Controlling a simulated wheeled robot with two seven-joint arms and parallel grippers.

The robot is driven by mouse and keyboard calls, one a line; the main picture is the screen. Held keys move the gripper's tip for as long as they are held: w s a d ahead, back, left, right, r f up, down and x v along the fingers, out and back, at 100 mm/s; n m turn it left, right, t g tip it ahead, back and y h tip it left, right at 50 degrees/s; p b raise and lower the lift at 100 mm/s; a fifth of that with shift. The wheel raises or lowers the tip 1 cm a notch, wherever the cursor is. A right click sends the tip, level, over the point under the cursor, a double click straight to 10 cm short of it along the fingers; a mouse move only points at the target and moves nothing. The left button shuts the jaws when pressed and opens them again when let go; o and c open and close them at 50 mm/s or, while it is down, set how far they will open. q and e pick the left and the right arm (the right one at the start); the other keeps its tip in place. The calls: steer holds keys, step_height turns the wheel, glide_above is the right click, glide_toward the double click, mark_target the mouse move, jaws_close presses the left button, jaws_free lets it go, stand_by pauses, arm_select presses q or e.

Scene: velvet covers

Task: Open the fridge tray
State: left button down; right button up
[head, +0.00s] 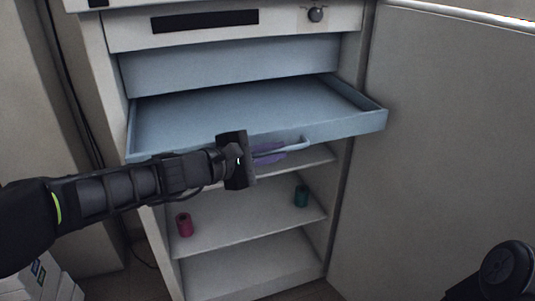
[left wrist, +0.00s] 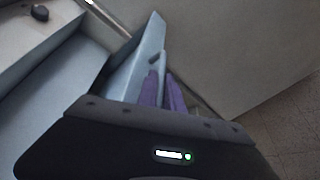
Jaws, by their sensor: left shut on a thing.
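The light blue fridge tray (head: 240,110) sticks well out of the white cabinet and looks empty. Its front bar handle (head: 297,145) is on the near wall. My left gripper (head: 268,153), with purple fingers, is shut on the handle; its palm hides the handle's left part. In the left wrist view, the purple fingers (left wrist: 162,92) close around the handle (left wrist: 157,62) beside the tray's front wall (left wrist: 135,70). My right gripper is out of sight; only a dark part of my right arm shows at the bottom right.
Below the tray, open shelves hold a red spool (head: 184,224) and a teal spool (head: 301,196). A panel with a knob (head: 316,14) is above. White boxes (head: 45,280) lie at the bottom left.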

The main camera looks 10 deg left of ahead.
arm_select(q)
steer(key=shift+s+d, duration=0.55)
steer(key=shift+s, duration=0.3)
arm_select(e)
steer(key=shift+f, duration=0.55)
arm_select(q)
steer(key=c, duration=1.5)
jaws_free()
steer(key=v, duration=0.7)
steer(key=shift+s+a+r, duration=0.1)
steer(key=shift+s+a, duration=0.15)
steer(key=shift+s, duration=0.05)
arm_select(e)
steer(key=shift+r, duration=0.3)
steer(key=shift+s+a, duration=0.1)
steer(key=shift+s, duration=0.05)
